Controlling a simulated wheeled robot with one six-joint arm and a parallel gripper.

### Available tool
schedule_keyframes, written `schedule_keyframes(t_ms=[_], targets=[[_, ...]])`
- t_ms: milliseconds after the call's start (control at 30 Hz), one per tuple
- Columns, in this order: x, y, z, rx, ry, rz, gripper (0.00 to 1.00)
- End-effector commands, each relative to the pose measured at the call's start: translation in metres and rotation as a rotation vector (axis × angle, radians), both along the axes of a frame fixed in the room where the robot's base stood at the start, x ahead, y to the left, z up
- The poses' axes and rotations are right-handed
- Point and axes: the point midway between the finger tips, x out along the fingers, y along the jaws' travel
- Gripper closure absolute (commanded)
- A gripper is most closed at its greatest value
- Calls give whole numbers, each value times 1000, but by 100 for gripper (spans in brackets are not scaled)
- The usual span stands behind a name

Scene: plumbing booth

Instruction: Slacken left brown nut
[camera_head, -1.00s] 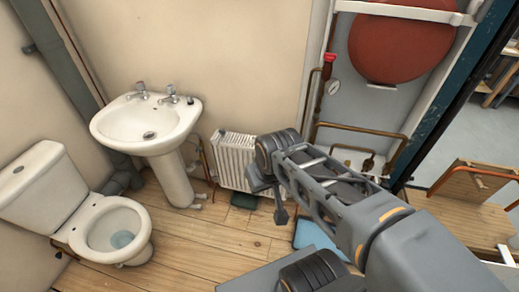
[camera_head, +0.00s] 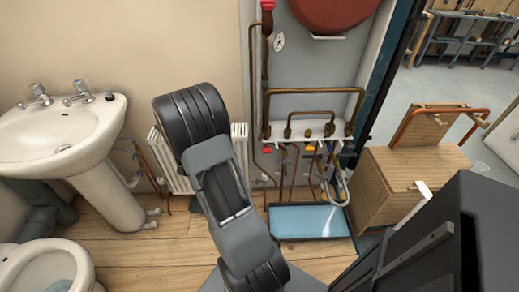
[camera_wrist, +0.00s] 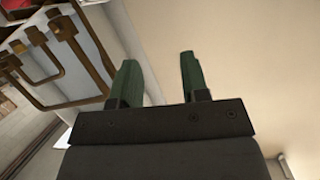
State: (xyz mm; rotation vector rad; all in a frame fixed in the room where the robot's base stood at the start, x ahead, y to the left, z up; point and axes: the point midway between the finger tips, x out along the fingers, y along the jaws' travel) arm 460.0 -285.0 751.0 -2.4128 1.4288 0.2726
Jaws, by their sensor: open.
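Brown pipes (camera_head: 315,92) run across a white manifold (camera_head: 300,140) in the recessed booth panel, right of centre in the head view. They also show tilted at the upper left of the wrist view (camera_wrist: 50,75). The left brown nut cannot be made out for certain in either view; fittings there are small. My gripper (camera_wrist: 158,64) shows in the wrist view with two green fingers apart and nothing between them. It faces a plain beige wall, with the pipes off to its left. In the head view my arm links show, but the gripper's fingers are not visible.
A blue tray (camera_head: 308,221) lies on the floor below the pipes. A wooden box (camera_head: 405,180) stands to the right. A white radiator (camera_head: 170,160), sink (camera_head: 60,135) and toilet (camera_head: 45,272) are to the left. A red tank (camera_head: 335,12) hangs above. Some wooden floor is clear.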

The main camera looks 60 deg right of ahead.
Motion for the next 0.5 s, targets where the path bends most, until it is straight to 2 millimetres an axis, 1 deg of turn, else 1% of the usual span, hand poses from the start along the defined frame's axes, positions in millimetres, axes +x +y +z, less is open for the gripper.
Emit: schedule_keyframes(t_ms=[33, 100, 200, 333, 400, 500], targets=[[-16, -20, -33, -51, 10, -92, 58], [-38, -40, -52, -131, 20, -204, 58], [-65, -59, -72, -228, 44, -330, 58], [-90, -70, -87, -316, 74, -431, 58], [-97, -74, -90, -345, 84, -462, 58], [-103, -83, -93, -365, 93, -486, 58]])
